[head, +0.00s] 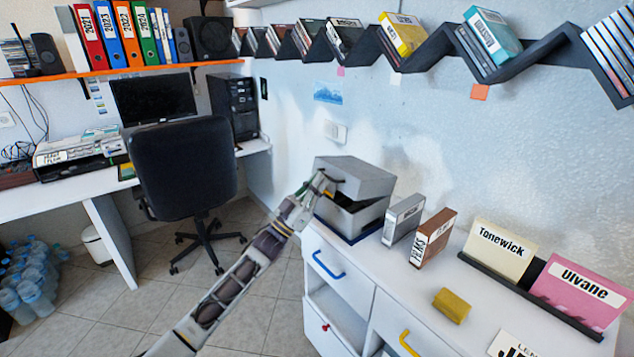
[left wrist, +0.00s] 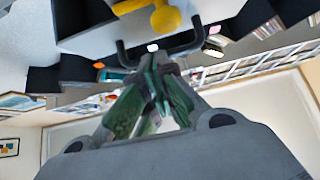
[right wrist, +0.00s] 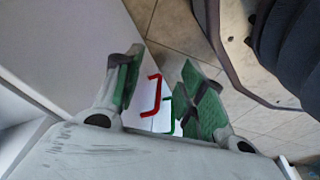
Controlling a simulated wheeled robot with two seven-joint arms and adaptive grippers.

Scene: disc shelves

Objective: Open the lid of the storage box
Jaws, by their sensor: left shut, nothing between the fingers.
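The grey storage box (head: 352,219) stands on the white cabinet against the wall. Its grey lid (head: 362,178) is raised and tilted, with a dark gap showing between lid and box at the front. My left gripper (head: 321,183) is at the lid's front left, by a dark handle. In the left wrist view its green fingers (left wrist: 155,72) are shut with nothing between them, just short of the dark handle (left wrist: 160,50); whether they touch it I cannot tell. My right gripper (right wrist: 163,88) is open and empty in the right wrist view, and out of the head view.
Grey and brown disc cases (head: 433,238) stand right of the box. A zigzag shelf (head: 433,67) hangs above. A black chair (head: 184,168) is at the left. Red (right wrist: 152,95) and green handles show below my right gripper.

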